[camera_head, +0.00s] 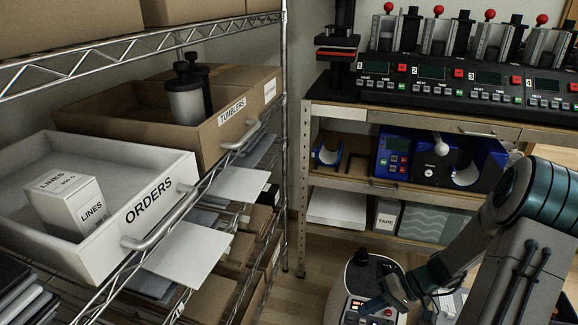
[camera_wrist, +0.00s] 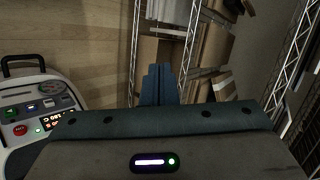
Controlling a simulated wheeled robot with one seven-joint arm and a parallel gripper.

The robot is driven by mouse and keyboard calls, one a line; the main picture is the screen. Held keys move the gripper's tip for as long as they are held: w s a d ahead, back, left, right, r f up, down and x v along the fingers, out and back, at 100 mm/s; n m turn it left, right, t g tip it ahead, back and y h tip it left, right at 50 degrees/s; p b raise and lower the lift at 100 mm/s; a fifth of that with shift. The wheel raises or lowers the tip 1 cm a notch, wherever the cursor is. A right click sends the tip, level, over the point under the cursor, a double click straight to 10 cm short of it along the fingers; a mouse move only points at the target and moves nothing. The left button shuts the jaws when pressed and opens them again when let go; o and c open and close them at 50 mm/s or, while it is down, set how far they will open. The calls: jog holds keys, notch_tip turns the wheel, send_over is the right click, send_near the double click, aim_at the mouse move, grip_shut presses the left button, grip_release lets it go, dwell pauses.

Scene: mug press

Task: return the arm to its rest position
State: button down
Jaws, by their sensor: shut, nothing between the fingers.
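My gripper (camera_wrist: 158,84) shows in the wrist view with its blue fingers together and nothing between them. In the head view my gripper (camera_head: 374,303) is low in the picture, right of the wire shelf and in front of the workbench. My teal and grey arm reaches down to it from the right edge. The gripper is apart from the shelf and the bench and touches no object that I can see.
On the wire shelf at left are a white ORDERS bin (camera_head: 95,150) holding a LINES box (camera_head: 66,198) and a cardboard TUMBLERS bin (camera_head: 200,140) holding a dark-lidded tumbler (camera_head: 185,103). The workbench (camera_head: 340,110) carries several mug presses (camera_head: 450,75).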

jog(key=s+a+r+t+h+p, duration=0.1)
jog(key=s+r+h+p, duration=0.2)
jog(key=r, duration=0.8)
jog(key=s+a+r+t+h+p, duration=0.1)
jog(key=s+a+r+h+p, duration=0.1)
jog(key=r, duration=0.9)
jog(key=s+a+r+t+h+p, duration=0.1)
jog(key=s+r+h+p, duration=0.4)
jog(key=r, duration=0.6)
jog(key=shift+s+a+r+m+p, duration=0.4)
jog(key=shift+s+p, duration=0.3)
jog(key=shift+p, duration=0.35)
jog(key=shift+a+f, duration=0.1)
